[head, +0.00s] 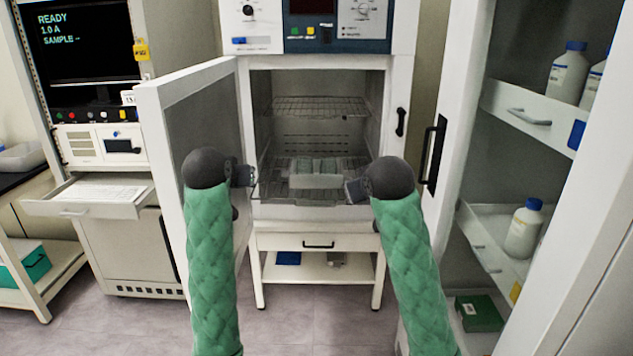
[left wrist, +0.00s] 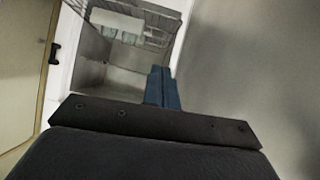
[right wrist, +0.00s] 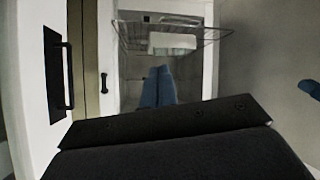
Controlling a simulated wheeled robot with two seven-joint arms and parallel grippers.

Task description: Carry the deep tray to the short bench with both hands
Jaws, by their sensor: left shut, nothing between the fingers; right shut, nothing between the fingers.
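The deep tray (head: 315,181) is a pale box on the lower wire rack inside the open chamber in the head view. It also shows beyond the fingers in the left wrist view (left wrist: 117,20) and the right wrist view (right wrist: 172,42). My left gripper (head: 248,176) is shut and empty at the chamber's left side, apart from the tray. My right gripper (head: 352,190) is shut and empty at the right side of the opening, near the tray's right end. I cannot tell which surface is the short bench.
The chamber door (head: 165,130) stands open at the left, close to my left arm. An upper wire rack (head: 318,105) lies above the tray. A cabinet with bottles (head: 567,72) stands close on the right. An instrument drawer (head: 90,195) juts out at the left.

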